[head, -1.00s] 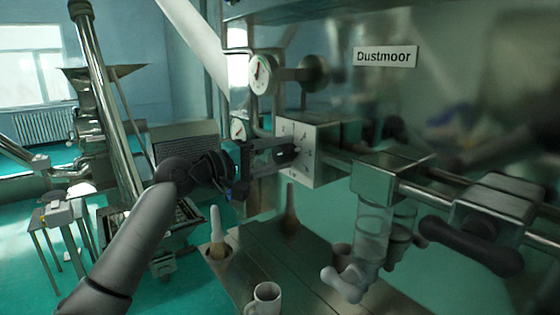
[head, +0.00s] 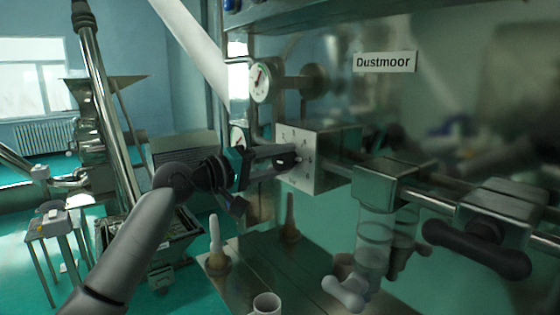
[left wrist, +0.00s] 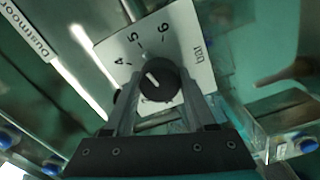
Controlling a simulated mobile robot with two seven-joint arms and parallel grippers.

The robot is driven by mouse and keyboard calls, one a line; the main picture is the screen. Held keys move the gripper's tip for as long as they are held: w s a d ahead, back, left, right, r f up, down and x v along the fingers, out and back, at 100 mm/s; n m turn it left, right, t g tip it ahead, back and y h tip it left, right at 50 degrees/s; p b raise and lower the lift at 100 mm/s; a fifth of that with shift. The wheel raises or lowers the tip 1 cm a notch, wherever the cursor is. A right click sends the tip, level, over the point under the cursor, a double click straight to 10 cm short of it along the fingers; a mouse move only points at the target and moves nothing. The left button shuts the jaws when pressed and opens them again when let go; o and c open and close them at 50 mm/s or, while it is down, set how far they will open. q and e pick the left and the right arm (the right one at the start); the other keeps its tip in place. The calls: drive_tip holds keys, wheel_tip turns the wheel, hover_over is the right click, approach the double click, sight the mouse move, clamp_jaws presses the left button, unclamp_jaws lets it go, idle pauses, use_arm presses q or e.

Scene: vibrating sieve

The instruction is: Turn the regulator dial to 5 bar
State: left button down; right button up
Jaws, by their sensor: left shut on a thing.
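The regulator dial is a black knob (left wrist: 158,80) with a white pointer line, on a pale square plate (left wrist: 188,38) marked 4, 5, 6 and bar. In the left wrist view the pointer aims between 4 and 5, seemingly nearer 5. The plate is the front of a metal box (head: 300,173) in the head view, where my gripper hides most of the knob. My left gripper (head: 287,160) reaches it from the left and is shut on the knob. Its two fingers (left wrist: 160,100) lie on either side of the knob in the left wrist view. My right gripper does not show.
A round gauge (head: 260,80) is above the dial box, with a second one partly hidden below it. Pipes and a clear filter bowl (head: 375,235) are to the right.

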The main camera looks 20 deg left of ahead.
use_arm(q)
drive_tip(key=shift+c, duration=1.1)
unclamp_jaws()
drive_tip(key=b+v, duration=0.4)
drive_tip(key=v, duration=1.1)
drive_tip(key=shift+a, duration=0.1)
